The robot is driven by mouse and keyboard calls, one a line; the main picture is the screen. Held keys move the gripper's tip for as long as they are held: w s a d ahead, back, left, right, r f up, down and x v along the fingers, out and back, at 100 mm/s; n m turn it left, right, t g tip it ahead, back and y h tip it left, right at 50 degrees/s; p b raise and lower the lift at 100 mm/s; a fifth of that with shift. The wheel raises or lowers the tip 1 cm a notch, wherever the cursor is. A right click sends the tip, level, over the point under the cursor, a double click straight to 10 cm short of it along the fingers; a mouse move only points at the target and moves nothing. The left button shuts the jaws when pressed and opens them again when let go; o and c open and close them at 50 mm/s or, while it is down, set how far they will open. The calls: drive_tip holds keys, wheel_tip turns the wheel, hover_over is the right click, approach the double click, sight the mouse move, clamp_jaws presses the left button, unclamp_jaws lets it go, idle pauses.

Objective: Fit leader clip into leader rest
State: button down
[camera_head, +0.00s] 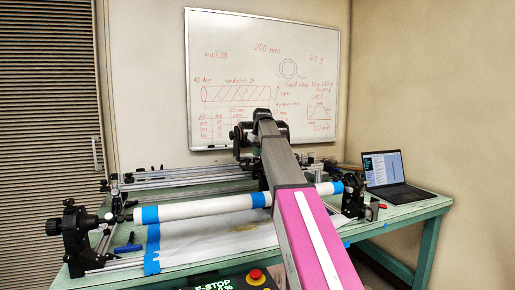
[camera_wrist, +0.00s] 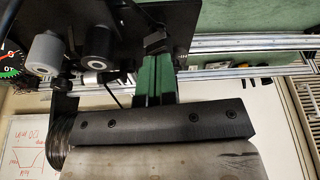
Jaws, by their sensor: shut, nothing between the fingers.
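In the wrist view my gripper (camera_wrist: 155,75) shows as two green fingers pressed together, with nothing between them. They reach up from a dark bar with screws. Their tips are close to a small dark block (camera_wrist: 155,40) at the edge of a black plate; I cannot tell whether they touch it. I cannot say for sure which part is the leader clip or the leader rest. In the head view my arm hides the gripper and the area around it.
The black plate (camera_wrist: 95,20) carries a grey roller (camera_wrist: 45,50), a black roller (camera_wrist: 97,42) and a dial gauge (camera_wrist: 10,60). A white tube (camera_head: 195,208) with blue tape spans the green bench. Metal rails (camera_wrist: 245,43) run beside the plate. A laptop (camera_head: 390,170) stands at right.

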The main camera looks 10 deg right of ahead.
drive_tip(key=shift+f, duration=0.25)
drive_tip(key=shift+f, duration=0.25)
idle(0.3)
drive_tip(key=shift+w+r, duration=0.1)
drive_tip(key=shift+r, duration=1.4)
drive_tip(key=v, duration=1)
drive_tip(key=shift+r, duration=0.25)
drive_tip(key=shift+s+x, duration=0.15)
drive_tip(key=shift+x, duration=2)
drive_tip(key=shift+s+x, duration=0.15)
drive_tip(key=shift+x, duration=2)
drive_tip(key=shift+s+x, duration=0.15)
drive_tip(key=shift+x, duration=2)
drive_tip(key=shift+d+f, duration=0.15)
drive_tip(key=shift+f, duration=0.2)
